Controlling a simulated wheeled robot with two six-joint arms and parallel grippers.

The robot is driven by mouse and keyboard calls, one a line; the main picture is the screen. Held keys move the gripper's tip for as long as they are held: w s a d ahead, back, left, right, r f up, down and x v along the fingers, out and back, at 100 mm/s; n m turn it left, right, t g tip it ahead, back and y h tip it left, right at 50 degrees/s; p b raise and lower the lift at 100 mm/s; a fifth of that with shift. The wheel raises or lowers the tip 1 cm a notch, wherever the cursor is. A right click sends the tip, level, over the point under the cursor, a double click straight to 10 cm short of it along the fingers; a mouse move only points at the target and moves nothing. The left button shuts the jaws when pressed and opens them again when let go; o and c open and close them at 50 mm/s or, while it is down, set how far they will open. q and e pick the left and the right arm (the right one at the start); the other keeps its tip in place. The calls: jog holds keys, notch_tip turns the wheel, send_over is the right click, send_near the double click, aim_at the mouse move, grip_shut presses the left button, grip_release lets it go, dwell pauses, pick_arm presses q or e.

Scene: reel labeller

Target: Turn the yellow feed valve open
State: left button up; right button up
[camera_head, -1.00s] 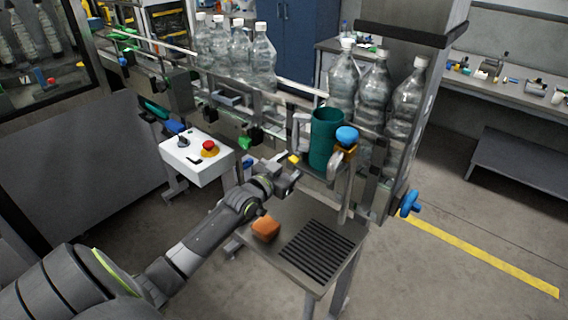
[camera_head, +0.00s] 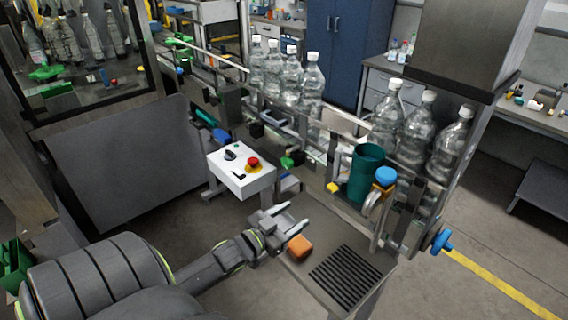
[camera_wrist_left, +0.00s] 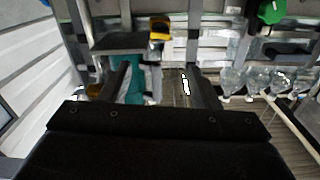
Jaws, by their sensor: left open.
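A small yellow part (camera_head: 333,187), which looks like the yellow feed valve, sits low on the labeller frame, left of the green cylinder (camera_head: 366,173). A yellow part, likely the same one, shows at the top of the left wrist view (camera_wrist_left: 160,27). My left gripper (camera_head: 290,217) is open and empty, below and left of the yellow part and apart from it. Its two dark fingers also show in the left wrist view (camera_wrist_left: 160,88). The valve's handle angle is too small to tell. My right gripper is not in view.
A white control box (camera_head: 240,172) with a red button stands left. A blue knob (camera_head: 386,175) is beside the green cylinder. Clear bottles (camera_head: 417,130) line the conveyor behind.

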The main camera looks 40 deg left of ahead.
pick_arm(q)
jog(key=shift+s+a+f, duration=0.1)
jog(key=shift+s, duration=1)
jog(key=b, duration=0.6)
send_near(335, 187)
jog(key=w+f, duration=0.1)
jog(key=w, duration=0.7)
jog(key=shift+w, duration=0.15)
